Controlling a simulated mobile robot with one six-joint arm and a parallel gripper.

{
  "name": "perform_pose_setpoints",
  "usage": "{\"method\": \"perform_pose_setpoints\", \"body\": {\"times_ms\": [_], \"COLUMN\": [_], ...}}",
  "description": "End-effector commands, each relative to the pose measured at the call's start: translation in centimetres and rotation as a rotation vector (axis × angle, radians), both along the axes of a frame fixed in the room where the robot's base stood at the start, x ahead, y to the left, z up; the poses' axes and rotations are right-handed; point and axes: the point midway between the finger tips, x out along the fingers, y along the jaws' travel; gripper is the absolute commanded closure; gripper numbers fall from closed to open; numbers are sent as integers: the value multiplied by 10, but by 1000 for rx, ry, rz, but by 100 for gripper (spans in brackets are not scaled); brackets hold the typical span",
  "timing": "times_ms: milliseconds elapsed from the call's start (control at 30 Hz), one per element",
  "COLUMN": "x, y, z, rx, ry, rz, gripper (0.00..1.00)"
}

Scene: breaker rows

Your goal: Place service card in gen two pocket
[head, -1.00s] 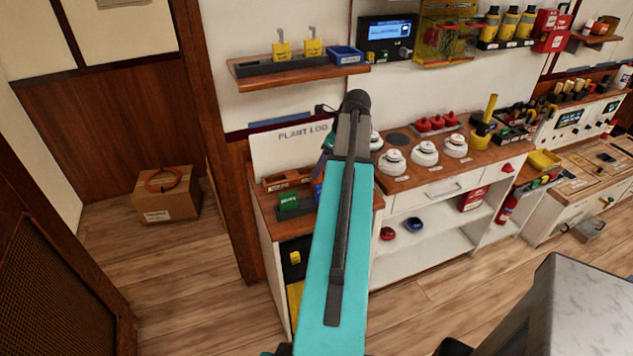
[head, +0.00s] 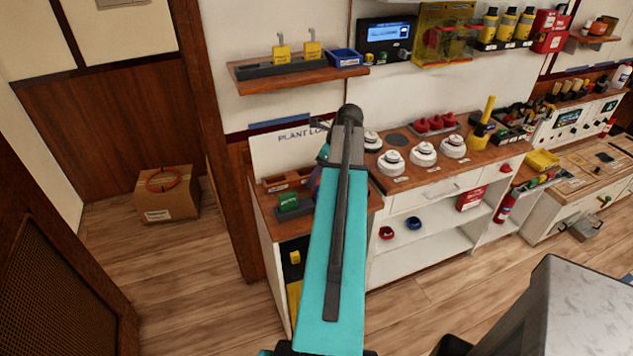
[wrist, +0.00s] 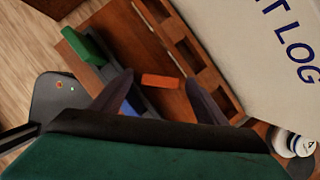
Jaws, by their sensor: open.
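My gripper (wrist: 160,77) is open in the wrist view, its two dark fingers pointing at the wooden counter. A small orange piece (wrist: 161,81) shows between the fingertips; I cannot tell whether it is the service card. Beside it is a wooden rack with several pockets (wrist: 208,82), which also shows in the head view (head: 299,178). No pocket label is readable, so I cannot tell which is gen two. A green card (wrist: 84,46) stands in a dark holder, also in the head view (head: 288,203). A blue piece (wrist: 134,103) is partly hidden by a finger. In the head view my arm hides the gripper.
The white plant log board (head: 283,150) stands behind the rack. White round detectors (head: 423,154) sit on the counter to the right. A cardboard box (head: 168,200) stands on the floor at left.

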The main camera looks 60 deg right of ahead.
Motion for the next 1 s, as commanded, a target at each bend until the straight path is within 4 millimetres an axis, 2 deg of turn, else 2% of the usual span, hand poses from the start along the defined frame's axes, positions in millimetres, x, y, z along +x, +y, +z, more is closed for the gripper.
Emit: {"method": "perform_pose_setpoints", "body": {"times_ms": [267,833,1000], "x": [6,7,7], "y": [1,2,2], "z": [-15,-16,-16], "rx": [0,0,0], "ry": [0,0,0], "rz": [0,1,1], "gripper": [33,33,62]}}
